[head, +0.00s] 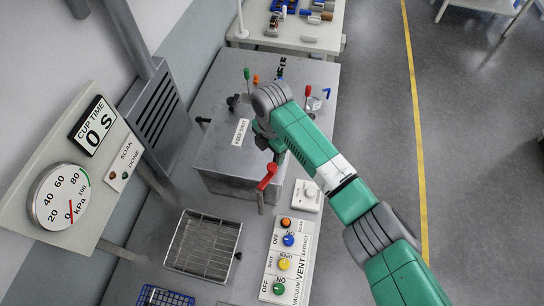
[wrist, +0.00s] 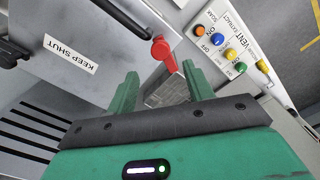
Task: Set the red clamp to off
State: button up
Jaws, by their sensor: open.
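A red clamp handle (head: 267,177) stands at the front right edge of the grey metal box (head: 225,165), with a grey rod below it. In the wrist view the red handle (wrist: 163,52) lies just beyond my fingertips, roughly between them, with its lower tip pointing towards the right finger. My gripper (wrist: 160,82) is open and empty, and I see no contact with the handle. In the head view my gripper (head: 274,152) is over the box's right front, just behind the handle, and my arm partly hides the lid. No on or off mark shows beside the handle.
A panel (head: 272,262) with orange, blue, yellow and green knobs lies in front. A white switch plate (head: 307,195) is right of the handle. A second red-topped lever (head: 308,91) stands farther back. A wire basket (head: 203,243) sits front left. Gauges (head: 61,197) line the left.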

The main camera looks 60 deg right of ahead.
aim_at(267, 176)
jog(key=shift+r, duration=0.15)
